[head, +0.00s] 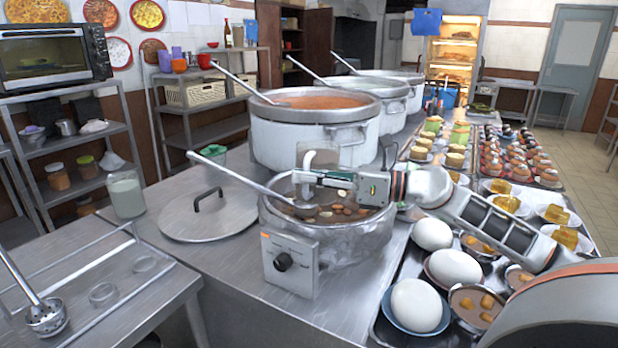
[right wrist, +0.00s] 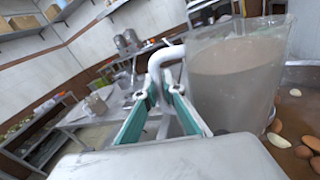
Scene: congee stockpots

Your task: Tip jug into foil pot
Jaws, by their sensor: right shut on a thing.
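The foil pot (head: 345,243) is a low round pot wrapped in crinkled foil, with a knobbed control box at its front. Brown broth with orange and pale pieces shows inside, and a ladle rests in it. My right gripper (head: 303,178) reaches over the pot from the right, shut on the jug's white handle (head: 308,160). In the right wrist view the clear jug (right wrist: 232,85) holds grey-brown liquid and looks near upright. The handle sits between the fingers (right wrist: 163,92). In the head view most of the jug is hard to make out. My left gripper is out of view.
A large stockpot (head: 300,140) stands close behind the foil pot. A lid (head: 208,215) and a jar of pale liquid (head: 125,193) lie to the left. Trays with white eggs (head: 416,305) and bowls crowd the right side. The front left counter is partly clear.

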